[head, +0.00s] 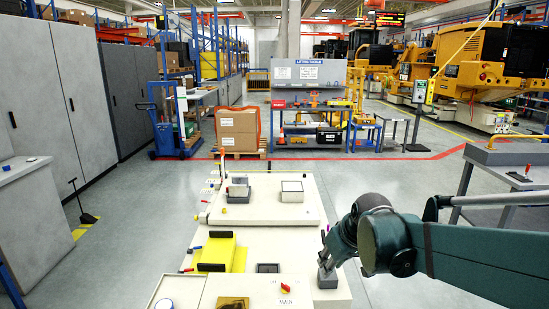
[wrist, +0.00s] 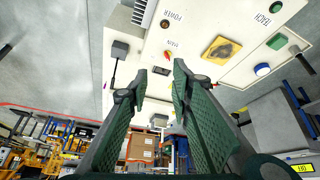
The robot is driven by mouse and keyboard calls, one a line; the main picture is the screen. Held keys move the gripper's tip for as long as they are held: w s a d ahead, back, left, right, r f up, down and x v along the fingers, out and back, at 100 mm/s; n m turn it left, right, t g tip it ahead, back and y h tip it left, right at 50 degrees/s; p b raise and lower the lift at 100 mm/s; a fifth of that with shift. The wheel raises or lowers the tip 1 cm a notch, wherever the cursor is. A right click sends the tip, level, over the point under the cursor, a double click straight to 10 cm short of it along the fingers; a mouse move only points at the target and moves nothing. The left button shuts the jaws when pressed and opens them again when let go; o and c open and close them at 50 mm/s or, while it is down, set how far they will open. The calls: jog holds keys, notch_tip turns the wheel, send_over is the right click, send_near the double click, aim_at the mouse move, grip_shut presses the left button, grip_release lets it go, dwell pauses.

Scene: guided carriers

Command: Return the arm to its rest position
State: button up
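My gripper (head: 326,256) reaches down over the right edge of a cream carrier (head: 266,249) in the head view. A small grey block (head: 327,280) on that edge lies just below the fingertips; I cannot tell there whether they touch it. In the wrist view my gripper (wrist: 160,76) has its two green fingers apart with a clear gap and nothing held between them. The cream panel (wrist: 193,32) shows beyond the fingertips, with a grey box bearing a dark lever (wrist: 120,50) to the left of them. My arm comes in from the right.
The carrier bears a red knob (head: 285,287), a yellow block (head: 214,250) and a raised deck with a white-topped box (head: 292,191). A grey bench (head: 508,172) stands at the right, behind my arm. Grey cabinets (head: 40,90) line the left. Open floor lies on both sides.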

jog(key=s+d+r+m+t, duration=0.1)
jog(key=s+d+m, duration=0.1)
jog(key=s, duration=0.9)
jog(key=s+d+m+h, duration=0.1)
jog(key=s+d+m, duration=0.1)
jog(key=s, duration=0.9)
jog(key=shift+s+d+r+t+p, duration=0.15)
jog(key=shift+d+r+t+p, duration=0.15)
jog(key=shift+d+r+t, duration=0.15)
